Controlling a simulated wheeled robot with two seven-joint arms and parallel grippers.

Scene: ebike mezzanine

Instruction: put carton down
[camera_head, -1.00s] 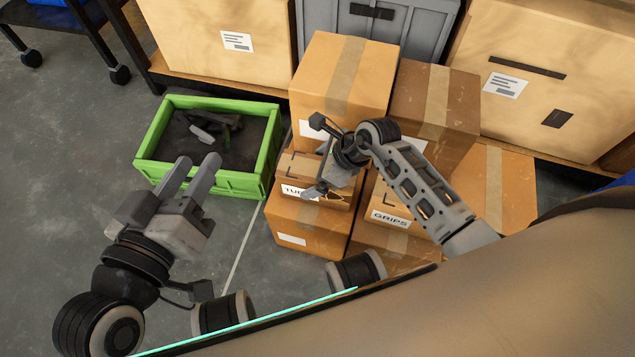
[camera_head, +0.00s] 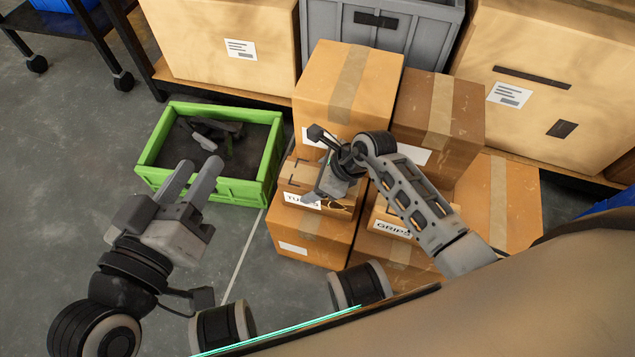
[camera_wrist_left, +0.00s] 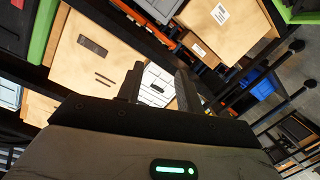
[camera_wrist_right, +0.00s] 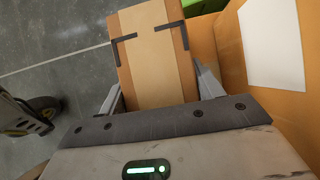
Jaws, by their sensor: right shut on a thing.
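A small brown carton with a label partly reading "TU…" (camera_head: 299,178) is held in my right gripper (camera_head: 324,166), which is shut on its sides. It is over the front-left box (camera_head: 301,240) of a stack; I cannot tell whether it rests on that box or is slightly above it. In the right wrist view the carton (camera_wrist_right: 153,75) sits between both fingers, with dark corner marks on its taped face. My left gripper (camera_head: 192,172) is empty and open, in front of the green crate. My right gripper and forearm hide part of the carton.
A tall box (camera_head: 345,95) stands right behind the carton, with a darker box (camera_head: 440,115) beside it. A "GRIPS" carton (camera_head: 392,222) is to the right. The green crate (camera_head: 225,190) holding dark parts is to the left. Floor is clear further left.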

